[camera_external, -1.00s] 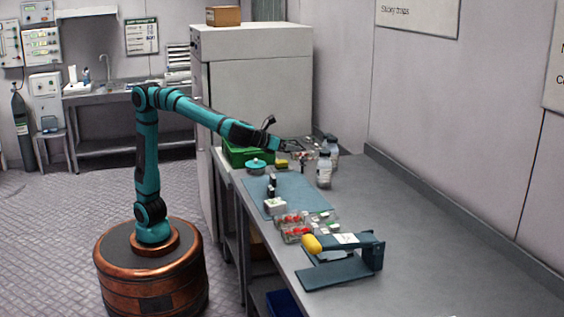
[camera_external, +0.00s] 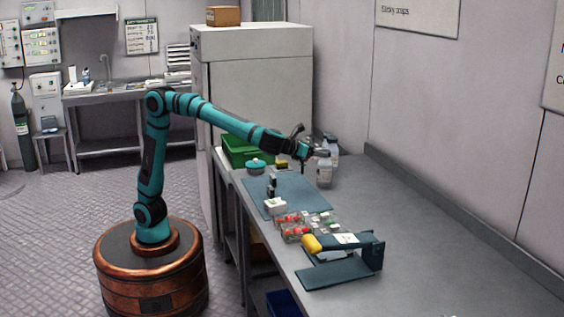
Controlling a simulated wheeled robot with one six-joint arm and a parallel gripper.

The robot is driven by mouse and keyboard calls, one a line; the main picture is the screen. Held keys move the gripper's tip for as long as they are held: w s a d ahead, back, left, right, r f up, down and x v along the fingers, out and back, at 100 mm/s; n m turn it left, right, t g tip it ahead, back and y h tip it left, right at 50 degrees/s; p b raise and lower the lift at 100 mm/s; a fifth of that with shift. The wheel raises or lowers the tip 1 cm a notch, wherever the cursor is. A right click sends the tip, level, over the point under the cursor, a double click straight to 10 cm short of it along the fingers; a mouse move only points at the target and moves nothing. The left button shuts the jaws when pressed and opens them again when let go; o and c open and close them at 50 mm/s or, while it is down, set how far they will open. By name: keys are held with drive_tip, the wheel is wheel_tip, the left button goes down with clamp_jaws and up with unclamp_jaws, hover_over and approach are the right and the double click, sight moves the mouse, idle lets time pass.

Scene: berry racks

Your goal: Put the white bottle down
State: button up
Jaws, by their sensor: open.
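A white bottle (camera_external: 324,177) stands upright on the grey bench, beyond the blue mat. A second pale bottle (camera_external: 332,146) stands just behind it. My gripper (camera_external: 322,154) is at the top of the front bottle and hides its cap. The jaws are open. Whether they touch the bottle cannot be told at this size.
A green crate (camera_external: 238,150), a teal-lidded dish (camera_external: 256,166) and a small yellow item (camera_external: 281,163) lie left of the bottles. The blue mat (camera_external: 300,188), clear berry boxes (camera_external: 291,228) and a dark blue stand with a yellow part (camera_external: 372,255) are nearer. The bench's right side is clear.

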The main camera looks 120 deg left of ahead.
sight(325, 151)
drive_tip(key=shift+x, duration=2.75)
drive_tip(key=shift+s+r, duration=0.1)
clamp_jaws()
